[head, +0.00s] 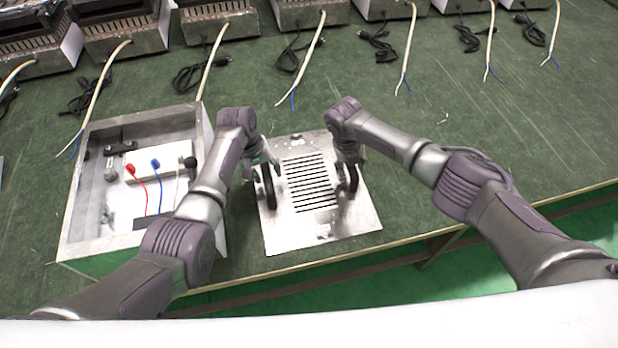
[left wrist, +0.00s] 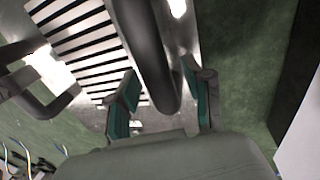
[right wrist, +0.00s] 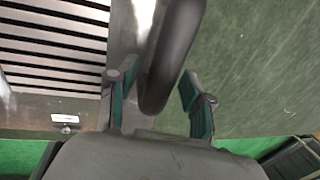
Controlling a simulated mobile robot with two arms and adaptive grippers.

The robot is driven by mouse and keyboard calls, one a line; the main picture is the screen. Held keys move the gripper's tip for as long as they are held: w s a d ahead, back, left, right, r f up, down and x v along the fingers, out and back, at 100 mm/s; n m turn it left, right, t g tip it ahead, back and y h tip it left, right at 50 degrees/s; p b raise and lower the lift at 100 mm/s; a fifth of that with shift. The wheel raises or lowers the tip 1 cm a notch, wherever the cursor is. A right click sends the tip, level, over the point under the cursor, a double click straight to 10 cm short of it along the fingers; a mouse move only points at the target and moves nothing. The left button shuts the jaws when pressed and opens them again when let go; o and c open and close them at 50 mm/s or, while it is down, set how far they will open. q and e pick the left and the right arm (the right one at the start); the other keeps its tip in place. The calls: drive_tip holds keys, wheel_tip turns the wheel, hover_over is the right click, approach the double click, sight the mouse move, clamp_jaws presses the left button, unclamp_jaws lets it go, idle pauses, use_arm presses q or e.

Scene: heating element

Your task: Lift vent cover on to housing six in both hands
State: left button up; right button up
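The vent cover (head: 330,222) is a shiny metal plate with a row of slots and a dark upright handle near each side. It lies flat on the green table, right of an open metal housing (head: 77,215). My left gripper (head: 266,168) is at the left handle (head: 269,190). In the left wrist view the handle (left wrist: 150,60) stands between its parted fingers. My right gripper (head: 347,163) is at the right handle (head: 353,180). In the right wrist view that handle (right wrist: 172,55) also stands between parted fingers. I cannot see a number on the housing.
The open housing holds a white block (head: 160,160) with red and blue wires. Several more housings (head: 215,18) line the back, with pale cables and black cords in front. The table's front edge (head: 420,240) is close to the cover. Bare table lies to the right.

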use_arm(q)
clamp_jaws()
use_arm(e)
clamp_jaws()
use_arm(q)
drive_tip(key=shift+r, duration=0.15)
use_arm(e)
drive_tip(key=shift+w+r, duration=0.1)
drive_tip(key=shift+r, duration=0.1)
